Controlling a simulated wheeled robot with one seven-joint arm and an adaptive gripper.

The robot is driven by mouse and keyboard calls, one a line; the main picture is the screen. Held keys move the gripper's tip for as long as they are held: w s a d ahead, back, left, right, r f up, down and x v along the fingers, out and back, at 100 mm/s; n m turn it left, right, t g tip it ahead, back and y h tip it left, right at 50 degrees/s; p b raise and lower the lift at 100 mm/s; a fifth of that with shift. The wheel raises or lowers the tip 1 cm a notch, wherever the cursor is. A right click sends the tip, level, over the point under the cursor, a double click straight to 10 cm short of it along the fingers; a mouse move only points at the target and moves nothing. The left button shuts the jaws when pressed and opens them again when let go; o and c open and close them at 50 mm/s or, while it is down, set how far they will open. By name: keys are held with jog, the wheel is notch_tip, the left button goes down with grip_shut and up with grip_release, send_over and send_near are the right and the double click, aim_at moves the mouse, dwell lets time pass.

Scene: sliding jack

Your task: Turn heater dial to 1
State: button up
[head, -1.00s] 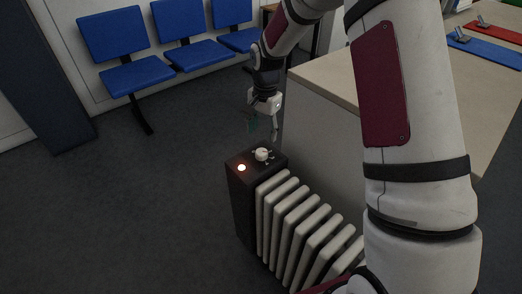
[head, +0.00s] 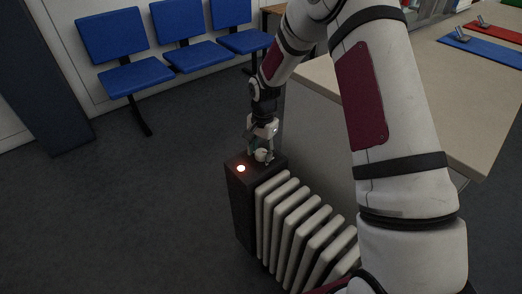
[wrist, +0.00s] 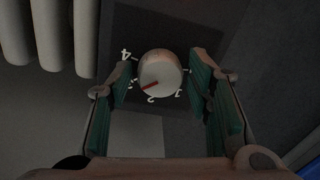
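The heater dial (wrist: 160,72) is a round white knob on the dark control panel (wrist: 205,22) of the heater. Its red mark points down-left in the wrist view, around between the 2 and the 3; the 1 is further right and the 4 is at upper left. The knob also shows in the head view (head: 262,155), on top of the heater (head: 243,205). My gripper (head: 259,148) is just above the panel at the dial. It is open, with its green-padded fingers (wrist: 160,82) on either side of the knob and gaps visible. I cannot tell whether they touch the panel.
White heater fins (head: 300,220) extend toward me. A desk (head: 440,90) stands right of the heater, close to my arm. Blue chairs (head: 138,72) line the wall; the floor left of the heater is clear.

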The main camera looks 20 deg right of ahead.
jog(key=c, duration=0.7)
jog(key=n, duration=0.4)
jog(key=shift+d+n, duration=0.1)
jog(key=shift+n, duration=0.3)
jog(key=n, duration=0.3)
jog(key=shift+n, duration=0.3)
jog(key=n, duration=0.5)
jog(key=shift+d+g+p, duration=0.15)
jog(key=shift+g+p, duration=0.15)
jog(key=shift+p, duration=0.05)
jog(key=n, duration=0.6)
jog(key=shift+w, duration=0.1)
jog(key=shift+n, duration=0.3)
